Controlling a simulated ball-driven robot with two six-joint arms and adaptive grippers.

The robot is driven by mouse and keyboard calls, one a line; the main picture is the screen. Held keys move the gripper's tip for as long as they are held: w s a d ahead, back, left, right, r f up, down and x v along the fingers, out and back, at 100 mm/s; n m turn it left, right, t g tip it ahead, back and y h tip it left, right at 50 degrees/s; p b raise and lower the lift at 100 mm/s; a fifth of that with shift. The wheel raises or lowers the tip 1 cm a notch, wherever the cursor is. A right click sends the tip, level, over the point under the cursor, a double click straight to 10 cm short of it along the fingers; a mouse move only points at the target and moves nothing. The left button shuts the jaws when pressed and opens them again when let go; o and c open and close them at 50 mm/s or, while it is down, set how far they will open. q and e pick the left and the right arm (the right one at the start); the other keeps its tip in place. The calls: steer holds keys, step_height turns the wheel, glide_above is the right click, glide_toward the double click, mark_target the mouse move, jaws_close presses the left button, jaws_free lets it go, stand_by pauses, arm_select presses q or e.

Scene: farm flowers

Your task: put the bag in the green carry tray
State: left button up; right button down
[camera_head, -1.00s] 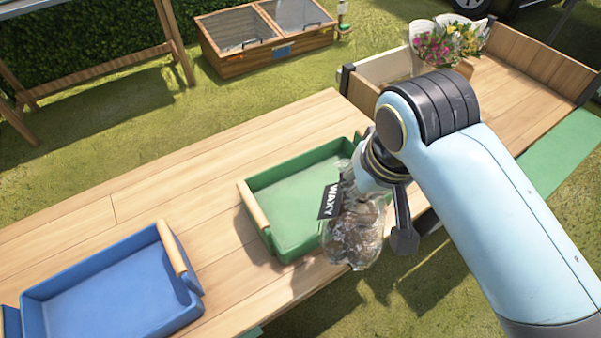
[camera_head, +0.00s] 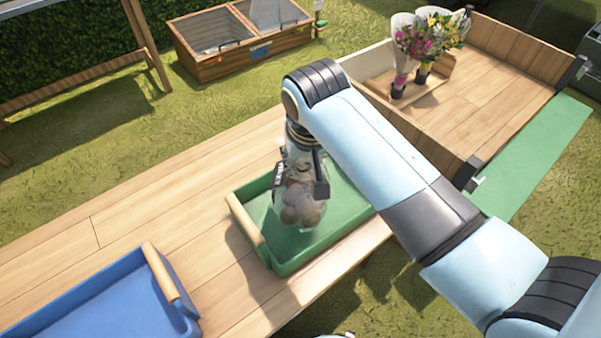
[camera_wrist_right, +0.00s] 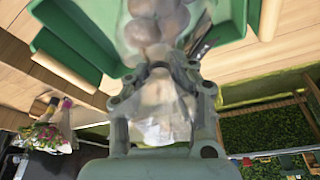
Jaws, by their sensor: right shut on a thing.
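The bag (camera_head: 298,200) is clear plastic with brownish round things in it and a dark label. My right gripper (camera_head: 305,165) is shut on its top, and the bag hangs over the green carry tray (camera_head: 285,266). I cannot tell if it touches the tray floor. In the right wrist view the bag (camera_wrist_right: 155,25) hangs from the gripper (camera_wrist_right: 158,75) in front of the green tray (camera_wrist_right: 85,30). The tray has wooden handles and looks otherwise empty. My left gripper is not in view.
A blue tray (camera_head: 95,305) stands on the wooden table (camera_head: 130,215) to the left. Bouquets (camera_head: 425,40) stand in a wooden wagon bed (camera_head: 480,105) at the back right. A wooden cold frame (camera_head: 240,40) sits on the grass behind.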

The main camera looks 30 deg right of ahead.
mark_target(301, 175)
steer(key=shift+w+f, duration=0.15)
steer(key=shift+w, duration=0.2)
steer(key=shift+f, duration=0.3)
steer(key=shift+f+b, duration=0.3)
steer(key=shift+f, duration=1.45)
steer(key=c, duration=1.1)
jaws_free()
steer(key=shift+f, duration=0.15)
steer(key=shift+c, duration=0.2)
steer(key=p+v, duration=0.2)
steer(key=v, duration=1)
